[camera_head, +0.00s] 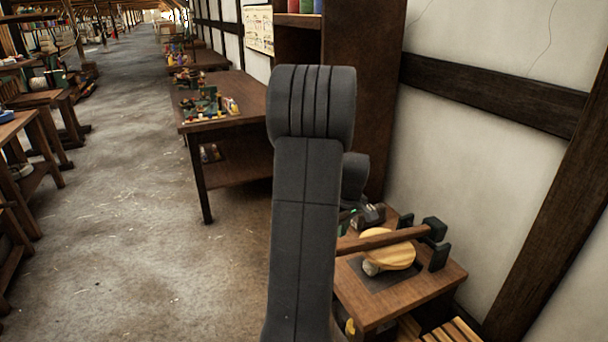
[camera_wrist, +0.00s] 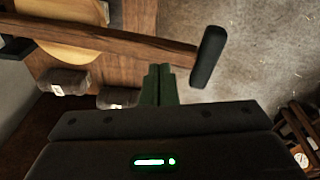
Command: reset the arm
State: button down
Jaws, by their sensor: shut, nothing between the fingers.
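My arm (camera_head: 308,190) rises in front of the head camera and folds over at the top. It hides most of my gripper in that view. In the wrist view my gripper (camera_wrist: 160,84) shows two dark green fingers, closed together with nothing between them. They point toward a brown wooden bar with a black end (camera_wrist: 208,57). I cannot tell how far the fingertips are from the bar.
A small wooden table (camera_head: 385,305) at right, by the white wall, carries a pale wooden disc (camera_head: 388,250) and the bar (camera_head: 385,239). Two dark grey blocks (camera_wrist: 68,80) show beside it. A longer workbench (camera_head: 240,95) stands beyond. The floor at left is open.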

notch_tip(320, 180, down, 14)
jog(key=d, duration=0.1)
jog(key=shift+g, duration=0.4)
jog(key=shift+s, duration=0.2)
